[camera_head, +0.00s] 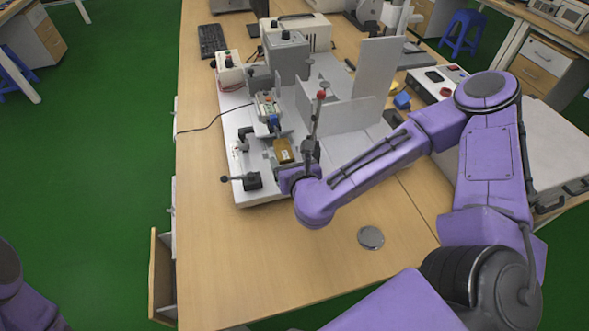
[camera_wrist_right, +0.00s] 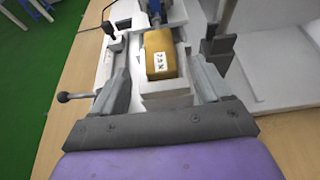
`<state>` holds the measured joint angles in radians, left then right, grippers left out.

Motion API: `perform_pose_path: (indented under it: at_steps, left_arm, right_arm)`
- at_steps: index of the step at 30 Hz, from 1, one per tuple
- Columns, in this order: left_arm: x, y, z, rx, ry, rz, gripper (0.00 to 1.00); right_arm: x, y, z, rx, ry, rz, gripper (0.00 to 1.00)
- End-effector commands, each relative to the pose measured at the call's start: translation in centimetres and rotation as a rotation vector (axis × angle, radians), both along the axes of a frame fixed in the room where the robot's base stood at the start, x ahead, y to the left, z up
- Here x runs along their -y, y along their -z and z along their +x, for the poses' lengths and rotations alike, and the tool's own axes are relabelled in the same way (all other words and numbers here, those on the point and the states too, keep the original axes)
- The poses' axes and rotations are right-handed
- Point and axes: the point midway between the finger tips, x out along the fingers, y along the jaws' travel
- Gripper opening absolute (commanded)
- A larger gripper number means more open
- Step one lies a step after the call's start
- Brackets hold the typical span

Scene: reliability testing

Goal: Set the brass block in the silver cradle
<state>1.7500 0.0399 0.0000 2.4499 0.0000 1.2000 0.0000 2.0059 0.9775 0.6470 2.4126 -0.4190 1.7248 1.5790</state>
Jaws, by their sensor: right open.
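The brass block (camera_head: 284,151) sits on the white test fixture in the head view. In the right wrist view the brass block (camera_wrist_right: 161,52) bears a small white label and appears to lie in a pale silver cradle (camera_wrist_right: 166,91); its underside is hidden, so I cannot tell how fully it is seated. My right gripper (camera_wrist_right: 163,85) is open, with one finger on each side of the cradle and no visible grip on the block. In the head view the right gripper (camera_head: 290,166) is at the fixture's front, partly hidden by its own wrist. My left gripper is out of view.
The white fixture base (camera_head: 241,160) carries a black-knobbed lever (camera_head: 247,181) at left and an upright post with a red ball (camera_head: 321,95) close to my right wrist. A round metal disc (camera_head: 370,238) lies on the table's front. Table to the front left is clear.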

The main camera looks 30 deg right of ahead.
Motion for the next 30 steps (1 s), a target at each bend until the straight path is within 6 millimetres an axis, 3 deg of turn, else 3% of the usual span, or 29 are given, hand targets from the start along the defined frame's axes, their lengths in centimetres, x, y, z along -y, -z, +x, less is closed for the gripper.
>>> perform_pose_path:
  at_steps: [3,4,6,10,30]
  left_arm:
    - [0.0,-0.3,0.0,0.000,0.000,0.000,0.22]
    - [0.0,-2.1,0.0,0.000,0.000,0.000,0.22]
    - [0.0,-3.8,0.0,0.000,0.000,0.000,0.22]
    - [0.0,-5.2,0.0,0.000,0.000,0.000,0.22]
    - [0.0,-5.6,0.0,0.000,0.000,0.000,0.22]
  right_arm:
    - [-0.9,-1.5,-3.2,0.000,-0.003,0.003,0.76]
    - [-0.9,-2.4,-3.4,-0.004,-0.002,-0.004,0.76]
    - [-1.0,-2.7,-4.0,-0.007,0.000,-0.007,0.76]
    - [-1.3,-2.8,-5.0,-0.004,0.000,-0.006,0.76]
    - [-1.4,-2.6,-5.4,0.001,0.000,0.000,0.76]
